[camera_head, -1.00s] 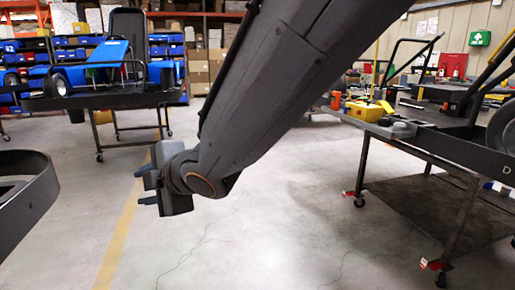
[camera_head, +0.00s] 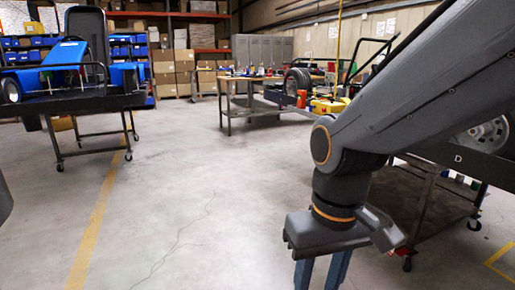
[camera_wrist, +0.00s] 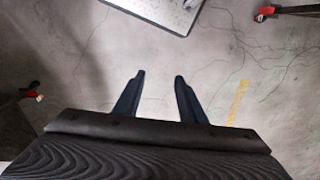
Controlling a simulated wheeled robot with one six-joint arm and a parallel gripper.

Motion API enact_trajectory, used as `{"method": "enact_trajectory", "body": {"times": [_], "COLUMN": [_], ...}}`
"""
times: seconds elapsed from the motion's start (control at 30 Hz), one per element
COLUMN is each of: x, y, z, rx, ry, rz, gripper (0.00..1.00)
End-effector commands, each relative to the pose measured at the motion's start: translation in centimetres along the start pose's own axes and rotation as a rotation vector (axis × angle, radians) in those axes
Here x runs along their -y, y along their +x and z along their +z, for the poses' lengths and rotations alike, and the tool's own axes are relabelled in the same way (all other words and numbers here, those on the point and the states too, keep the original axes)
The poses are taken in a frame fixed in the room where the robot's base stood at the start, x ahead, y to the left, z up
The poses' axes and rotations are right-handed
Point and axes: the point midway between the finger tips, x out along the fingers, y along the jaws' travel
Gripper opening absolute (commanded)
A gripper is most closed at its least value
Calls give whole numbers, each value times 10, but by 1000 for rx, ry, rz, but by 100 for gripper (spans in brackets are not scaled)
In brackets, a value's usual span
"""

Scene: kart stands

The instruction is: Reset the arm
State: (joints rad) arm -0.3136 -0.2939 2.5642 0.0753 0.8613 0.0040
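My arm (camera_head: 420,95) comes in from the upper right in the head view and bends down at the elbow. My gripper (camera_head: 322,277) hangs below it, pointing down over the bare floor, left of the right-hand cart. Its fingertips run off the bottom edge of the head view. In the wrist view my gripper (camera_wrist: 158,78) shows two dark fingers standing apart with only floor between them. It is open and holds nothing.
A wheeled cart (camera_head: 440,195) with a lower shelf stands close on the right. A blue kart (camera_head: 75,75) sits on a wheeled stand at the left. A workbench (camera_head: 250,105) stands further back. The middle floor (camera_head: 180,190) is clear.

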Motion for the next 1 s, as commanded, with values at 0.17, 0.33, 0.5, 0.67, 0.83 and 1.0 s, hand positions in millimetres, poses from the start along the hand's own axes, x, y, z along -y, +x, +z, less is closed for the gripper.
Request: {"method": "enact_trajectory", "body": {"times": [0.17,0.33,0.5,0.67,0.83,1.0], "x": [-8,-18,-32,-49,-66,-79], "y": [-19,-34,-56,-79,-100,-113], "z": [-1,0,3,8,15,20], "rx": [-1,-2,-1,1,1,1], "ry": [24,58,107,161,216,254], "rz": [9,17,26,37,45,51], "gripper": [37,37,37,37,37,37]}}
